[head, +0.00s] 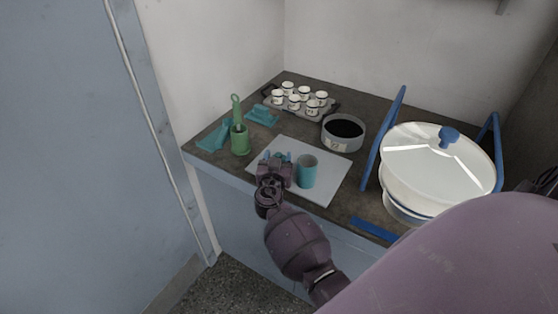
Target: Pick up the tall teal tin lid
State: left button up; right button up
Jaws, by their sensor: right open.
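A tall teal tin (307,172) stands upright on the white board (326,193). Its round top looks greyish; I cannot tell whether this is an open mouth or a cover. My right gripper (278,157) is over the left part of the board, just left of the tin, with its blue-tipped fingers apart and pointing away. A small teal patch shows between the fingers; it may be the lid, but the gripper hides most of it. I cannot tell whether the fingers touch it. My left gripper is not in view.
A green holder with a handled tool (239,140) and teal cloth-like pieces (214,135) lie left. A large white lidded vessel (430,170) between blue bars stands right.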

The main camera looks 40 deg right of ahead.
jog(key=c, duration=1)
